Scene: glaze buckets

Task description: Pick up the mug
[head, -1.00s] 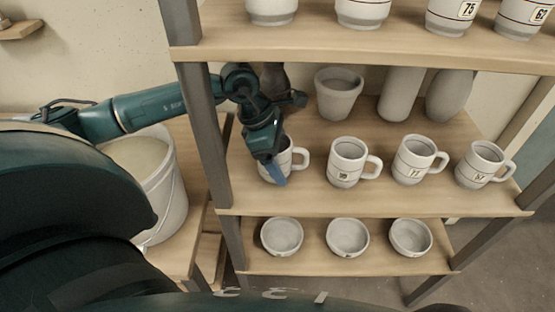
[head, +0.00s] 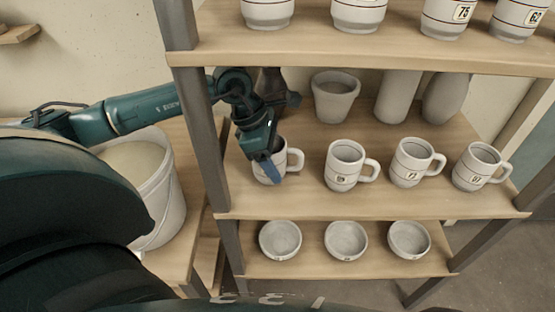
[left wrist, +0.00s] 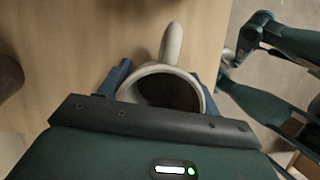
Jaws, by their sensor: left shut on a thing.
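My left gripper (head: 268,168) is shut on the leftmost white mug (head: 288,172) of the row on the middle shelf. The mug stands upright near the shelf's left post, its handle to the right, and the gripper hides part of its front. In the left wrist view the mug (left wrist: 170,72) sits between the blue fingers (left wrist: 160,90), with its rim and dark inside showing and its handle pointing away. I cannot tell whether its base touches the shelf. My right gripper is not in view.
Several more mugs (head: 345,168) stand to the right on the middle shelf (head: 300,203). Pots and vases (head: 335,97) stand behind them. Mugs line the shelf above (head: 360,50), close over my arm. Bowls (head: 346,240) stand below. A bucket (head: 165,195) is at the left.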

